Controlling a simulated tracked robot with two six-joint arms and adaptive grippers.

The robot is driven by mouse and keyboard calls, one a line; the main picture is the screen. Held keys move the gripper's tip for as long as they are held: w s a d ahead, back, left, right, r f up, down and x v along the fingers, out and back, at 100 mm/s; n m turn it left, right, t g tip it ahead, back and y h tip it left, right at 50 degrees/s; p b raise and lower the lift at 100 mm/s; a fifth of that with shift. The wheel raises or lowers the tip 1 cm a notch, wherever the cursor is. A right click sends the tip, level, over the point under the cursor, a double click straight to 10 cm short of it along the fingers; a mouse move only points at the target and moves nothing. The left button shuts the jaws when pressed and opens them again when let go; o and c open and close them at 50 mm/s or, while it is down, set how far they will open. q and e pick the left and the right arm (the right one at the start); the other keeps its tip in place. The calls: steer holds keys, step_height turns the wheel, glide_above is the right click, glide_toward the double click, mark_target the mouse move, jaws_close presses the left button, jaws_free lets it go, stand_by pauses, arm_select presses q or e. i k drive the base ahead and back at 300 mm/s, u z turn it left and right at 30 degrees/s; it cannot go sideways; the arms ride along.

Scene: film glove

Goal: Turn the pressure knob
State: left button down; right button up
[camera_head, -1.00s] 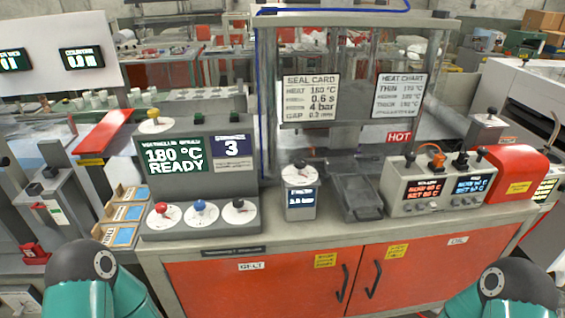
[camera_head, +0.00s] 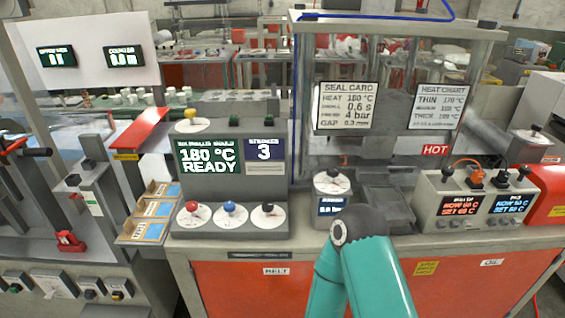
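A small unit (camera_head: 331,188) stands on the counter at the centre of the head view. It has a white dial with a black knob (camera_head: 332,174) on top and a small display (camera_head: 331,206) reading in bar. The knob is in plain view with nothing touching it. The lower right part of the unit is close behind a teal arm link of mine, which overlaps it in the picture. Neither gripper shows in the head view. I cannot tell from this frame which of my arms the link belongs to.
Left of the unit, a control panel (camera_head: 222,205) has red, blue and black knobs and reads 180 °C READY. A seal card (camera_head: 346,106) lists 4 bar. A grey tray (camera_head: 385,204) and a heater box (camera_head: 452,190) stand to the right, near a HOT sign (camera_head: 435,150).

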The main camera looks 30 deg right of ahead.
mark_target(333, 172)
steer(key=z, duration=0.6)
steer(key=i, duration=0.15)
steer(key=u, duration=1.6)
steer(key=k, duration=1.75)
steer(key=z, duration=0.9)
steer(key=i, duration=1)
steer(key=z, duration=0.05)
